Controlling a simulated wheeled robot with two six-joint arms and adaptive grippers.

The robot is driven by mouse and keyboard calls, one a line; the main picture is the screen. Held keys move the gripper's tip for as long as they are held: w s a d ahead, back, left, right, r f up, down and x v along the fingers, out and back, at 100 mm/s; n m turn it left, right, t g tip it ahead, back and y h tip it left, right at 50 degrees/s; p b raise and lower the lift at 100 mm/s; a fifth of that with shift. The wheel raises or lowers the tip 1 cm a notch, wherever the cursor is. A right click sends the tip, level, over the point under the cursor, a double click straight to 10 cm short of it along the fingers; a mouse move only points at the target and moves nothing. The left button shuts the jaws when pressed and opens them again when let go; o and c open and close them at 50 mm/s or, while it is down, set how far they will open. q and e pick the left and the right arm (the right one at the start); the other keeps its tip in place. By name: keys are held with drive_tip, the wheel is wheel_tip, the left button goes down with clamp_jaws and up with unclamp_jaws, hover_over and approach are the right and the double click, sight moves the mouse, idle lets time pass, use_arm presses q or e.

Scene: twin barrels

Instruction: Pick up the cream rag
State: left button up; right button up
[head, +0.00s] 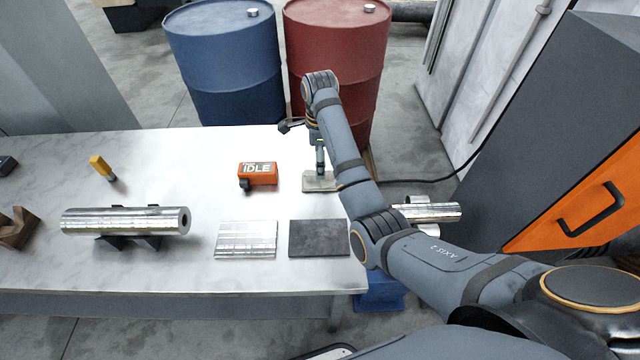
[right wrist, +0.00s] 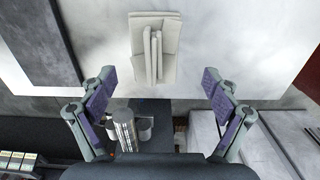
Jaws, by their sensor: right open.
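The cream rag (head: 313,185) lies folded near the right edge of the pale table, partly hidden by my right arm in the head view. In the right wrist view the cream rag (right wrist: 155,48) shows whole, with raised folds along its middle. My right gripper (right wrist: 160,85) is open and empty, its two fingers spread wide. The rag lies ahead of the fingertips, roughly centred between them and apart from both. In the head view my right arm reaches over the rag and hides much of the gripper. My left gripper is not in view.
A dark plate (head: 319,239), ribbed metal plate (head: 246,240) and orange IDLE box (head: 258,174) lie near the rag. A metal cylinder (head: 125,221) rests on supports at left. Blue (head: 225,60) and red (head: 335,45) barrels stand behind the table.

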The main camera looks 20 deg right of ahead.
sight(309, 183)
drive_tip(key=shift+s+f+p, duration=0.25)
drive_tip(key=shift+f, duration=0.25)
drive_tip(key=shift+s+f+p, duration=0.2)
drive_tip(key=shift+s+f, duration=0.05)
drive_tip(key=shift+f, duration=0.25)
wheel_tip(309, 183, down, 2)
drive_tip(key=shift+f, duration=0.2)
drive_tip(key=shift+w+f, duration=0.1)
drive_tip(key=shift+f, duration=0.15)
drive_tip(key=shift+r, duration=0.1)
drive_tip(key=c, duration=0.9)
drive_tip(key=shift+s, duration=0.2)
drive_tip(key=c, duration=0.9)
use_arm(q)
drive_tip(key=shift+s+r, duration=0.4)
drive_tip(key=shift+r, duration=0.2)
use_arm(e)
drive_tip(key=shift+c, duration=0.3)
